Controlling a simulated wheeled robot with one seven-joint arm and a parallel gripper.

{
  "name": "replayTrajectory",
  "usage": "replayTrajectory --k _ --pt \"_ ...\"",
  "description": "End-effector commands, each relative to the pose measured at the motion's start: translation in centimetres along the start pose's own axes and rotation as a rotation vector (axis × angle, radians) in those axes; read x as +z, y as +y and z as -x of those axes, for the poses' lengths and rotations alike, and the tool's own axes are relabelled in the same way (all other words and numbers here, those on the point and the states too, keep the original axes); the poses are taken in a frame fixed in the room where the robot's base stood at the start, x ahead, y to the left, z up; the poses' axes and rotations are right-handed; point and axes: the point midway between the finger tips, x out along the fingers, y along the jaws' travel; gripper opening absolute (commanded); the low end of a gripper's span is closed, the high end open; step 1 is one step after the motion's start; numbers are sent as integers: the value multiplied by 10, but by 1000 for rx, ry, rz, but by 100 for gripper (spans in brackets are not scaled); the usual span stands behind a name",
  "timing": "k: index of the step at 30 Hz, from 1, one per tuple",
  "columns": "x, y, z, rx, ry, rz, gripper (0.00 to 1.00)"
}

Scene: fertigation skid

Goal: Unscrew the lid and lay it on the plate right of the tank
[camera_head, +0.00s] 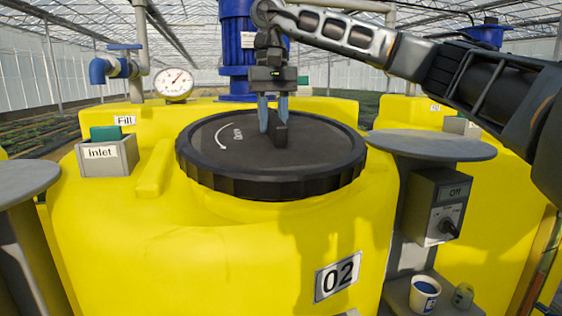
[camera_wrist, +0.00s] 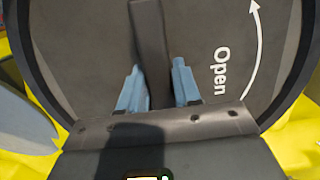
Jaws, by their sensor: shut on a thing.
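The black ribbed lid (camera_head: 320,165) sits on top of the yellow tank (camera_head: 250,250) marked 02. Its top has a white curved arrow and the word Open, also seen in the wrist view (camera_wrist: 222,72). My gripper (camera_head: 273,118) is above the lid's middle with its two blue fingers pointing down, one on each side of the raised black grip bar (camera_wrist: 150,45). The fingers are shut on the bar. A round grey plate (camera_head: 430,145) stands to the right of the tank and is bare. I cannot tell how far the lid is turned.
Another grey plate (camera_head: 25,180) stands left of the tank. The Inlet box (camera_head: 107,154), a gauge (camera_head: 173,83) and blue pipe valve (camera_head: 118,67) are at the left. A control box reading Off (camera_head: 437,205) and a cup (camera_head: 424,294) are below the right plate.

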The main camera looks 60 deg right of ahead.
Motion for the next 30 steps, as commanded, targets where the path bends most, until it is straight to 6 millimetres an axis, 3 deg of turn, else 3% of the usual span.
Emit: replayTrajectory --k 14,30 --pt "7 0 37 0 4 0 0" --pt "7 0 38 -1 3 0 0"
